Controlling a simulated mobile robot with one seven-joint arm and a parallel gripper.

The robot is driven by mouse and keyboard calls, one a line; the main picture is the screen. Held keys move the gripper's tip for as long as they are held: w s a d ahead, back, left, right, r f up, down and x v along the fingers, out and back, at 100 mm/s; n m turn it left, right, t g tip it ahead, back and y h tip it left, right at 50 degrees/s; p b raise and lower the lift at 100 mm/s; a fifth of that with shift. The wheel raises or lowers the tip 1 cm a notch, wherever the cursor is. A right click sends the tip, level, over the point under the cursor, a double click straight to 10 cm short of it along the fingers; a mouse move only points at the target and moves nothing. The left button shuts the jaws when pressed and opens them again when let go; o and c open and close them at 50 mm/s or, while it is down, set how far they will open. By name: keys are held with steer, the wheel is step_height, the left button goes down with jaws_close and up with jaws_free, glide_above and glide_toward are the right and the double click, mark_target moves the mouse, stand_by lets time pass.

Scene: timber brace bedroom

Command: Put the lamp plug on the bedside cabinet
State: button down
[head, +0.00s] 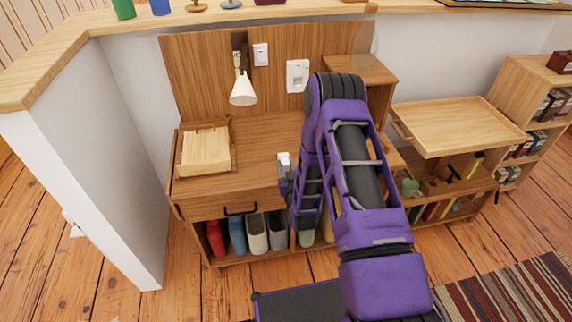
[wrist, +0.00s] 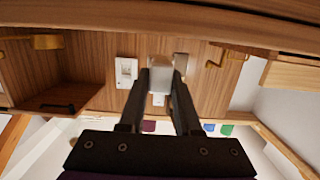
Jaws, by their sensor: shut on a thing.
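My gripper (head: 285,172) is shut on a small white block, which I take to be the lamp plug (head: 284,157). In the wrist view the plug (wrist: 160,72) sits between the two dark fingertips of my gripper (wrist: 161,88). The wooden bedside cabinet (head: 262,140) has a flat top, a drawer with a black handle and an open shelf below. My arm hides the cabinet's right part. No cord shows clearly.
A wooden tray (head: 206,153) lies on the cabinet's left. A white lamp (head: 243,91), a switch (head: 260,54) and a socket plate (head: 297,75) are on the back panel. A low wall (head: 95,165) stands left; a shelf unit (head: 460,128) stands right. The middle top is clear.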

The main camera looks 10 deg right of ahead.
steer(key=c, duration=0.5)
jaws_free()
steer(key=s+r, duration=0.1)
steer(key=s, duration=1)
steer(key=s+r+p, duration=0.1)
steer(key=s, duration=0.5)
steer(key=shift+s+r, duration=0.1)
steer(key=shift+r, duration=0.2)
